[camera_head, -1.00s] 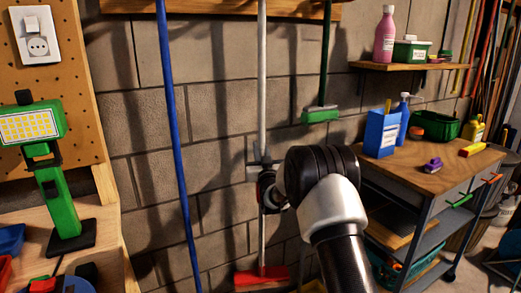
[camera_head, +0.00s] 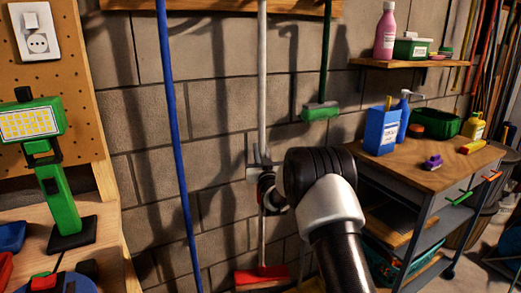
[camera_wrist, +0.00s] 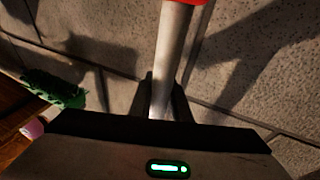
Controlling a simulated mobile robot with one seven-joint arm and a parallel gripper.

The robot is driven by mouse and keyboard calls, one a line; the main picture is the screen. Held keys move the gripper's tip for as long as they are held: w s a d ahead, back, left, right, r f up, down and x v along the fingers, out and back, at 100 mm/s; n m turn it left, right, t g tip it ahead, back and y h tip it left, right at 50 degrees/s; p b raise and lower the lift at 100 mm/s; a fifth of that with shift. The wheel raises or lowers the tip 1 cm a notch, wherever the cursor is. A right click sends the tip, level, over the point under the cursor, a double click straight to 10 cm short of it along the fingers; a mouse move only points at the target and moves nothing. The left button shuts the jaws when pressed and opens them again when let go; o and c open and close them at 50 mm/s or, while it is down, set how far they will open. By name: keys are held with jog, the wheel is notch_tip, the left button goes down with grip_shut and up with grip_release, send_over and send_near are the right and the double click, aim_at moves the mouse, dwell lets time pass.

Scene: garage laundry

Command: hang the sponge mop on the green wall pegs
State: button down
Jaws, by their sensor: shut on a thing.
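A white-handled mop with a flat red head (camera_head: 262,274) stands nearly upright in front of the block wall; I take it for the sponge mop. Its white handle (camera_head: 263,80) runs up past the top of the head view. My gripper (camera_head: 262,174) is shut on the handle at about mid-height. In the wrist view the pale handle (camera_wrist: 172,55) runs down between the dark fingers (camera_wrist: 161,98), with a red part at the top edge. A wooden rail (camera_head: 215,5) crosses the wall at the top. I cannot make out green pegs on it.
A blue pole (camera_head: 176,130) leans at the left. A dark-handled broom with a green head (camera_head: 320,111) hangs at the right. A wooden-topped cart (camera_head: 430,170) and a small shelf (camera_head: 400,64) stand further right. A green lamp (camera_head: 62,195) is on the left bench.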

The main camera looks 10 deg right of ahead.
jog(key=c, duration=1.6)
grip_release()
jog(key=shift+r, duration=0.15)
jog(key=shift+f, duration=0.2)
jog(key=p+v, duration=0.2)
jog(key=v, duration=1.5)
jog(key=s+d+r+g+h, duration=0.1)
jog(key=s+d+r+g, duration=0.1)
jog(key=s+r+g, duration=0.65)
jog(key=s+d+r+g, duration=0.2)
jog(key=s+g, duration=0.5)
jog(key=s, duration=2.6)
jog(key=shift+m, duration=0.4)
jog(key=r+p, duration=1.7)
jog(key=w+r+p, duration=0.1)
jog(key=r+p, duration=0.7)
jog(key=p, duration=0.1)
jog(key=shift+a+r, duration=0.15)
jog(key=shift+r, duration=0.2)
